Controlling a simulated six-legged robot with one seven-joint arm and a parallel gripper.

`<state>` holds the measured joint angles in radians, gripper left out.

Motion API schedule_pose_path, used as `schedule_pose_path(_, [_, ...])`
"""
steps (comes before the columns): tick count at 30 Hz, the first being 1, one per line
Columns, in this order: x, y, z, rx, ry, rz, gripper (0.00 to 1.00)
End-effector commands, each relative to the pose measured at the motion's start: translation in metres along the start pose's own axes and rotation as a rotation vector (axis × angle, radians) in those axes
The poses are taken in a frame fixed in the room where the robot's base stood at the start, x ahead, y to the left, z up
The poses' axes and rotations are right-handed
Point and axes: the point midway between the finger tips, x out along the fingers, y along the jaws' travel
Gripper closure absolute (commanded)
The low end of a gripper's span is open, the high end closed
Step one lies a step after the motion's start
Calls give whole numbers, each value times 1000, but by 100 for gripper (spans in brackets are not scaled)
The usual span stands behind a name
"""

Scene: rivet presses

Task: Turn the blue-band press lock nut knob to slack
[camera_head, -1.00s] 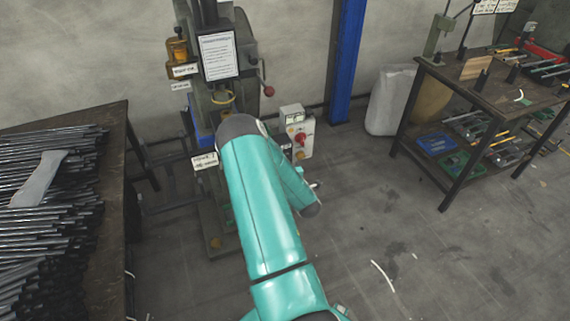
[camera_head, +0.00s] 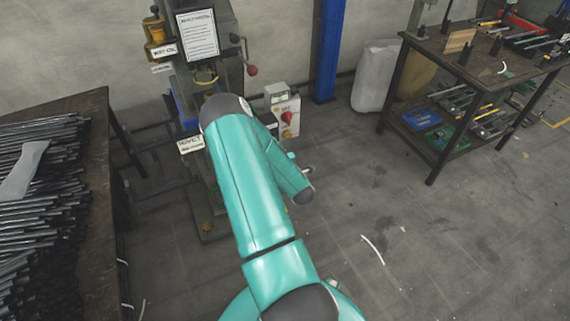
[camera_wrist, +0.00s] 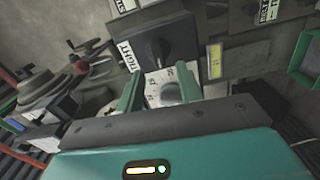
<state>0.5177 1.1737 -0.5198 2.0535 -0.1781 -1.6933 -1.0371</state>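In the head view a dark press (camera_head: 208,85) with a blue part (camera_head: 186,112) low on its left stands ahead, partly hidden behind my arm. In the wrist view a black knob (camera_wrist: 157,50) sits on a dark block beyond my fingertips, with a label reading TIGHT (camera_wrist: 128,55) on its left. It looks like the lock nut knob; no band colour shows there. My gripper (camera_wrist: 158,85) has its two teal fingers apart, with a white marked plate and grey round knob (camera_wrist: 171,92) showing between them. I see nothing gripped, and contact cannot be told. The gripper is hidden in the head view.
A table of metal rods (camera_head: 45,190) is at the left. A control box with a red knob (camera_head: 285,112) stands right of the press. A tool bench (camera_head: 480,75) is at the right, beside a blue post (camera_head: 328,50). The floor between is mostly open.

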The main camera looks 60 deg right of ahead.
Motion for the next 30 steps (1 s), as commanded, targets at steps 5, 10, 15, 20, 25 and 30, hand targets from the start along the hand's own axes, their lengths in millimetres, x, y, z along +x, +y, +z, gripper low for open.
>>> schedule_pose_path(5, [-42,-1,0,0,-2,-5,64])
schedule_pose_path(10, [-77,-1,1,0,-3,-4,64])
schedule_pose_path(15, [-98,0,1,-1,-2,-2,64])
schedule_pose_path(20, [-104,0,0,0,-1,-1,64])
schedule_pose_path(25, [-104,0,0,0,-1,0,64])
schedule_pose_path(30, [-104,0,0,0,-1,0,64])
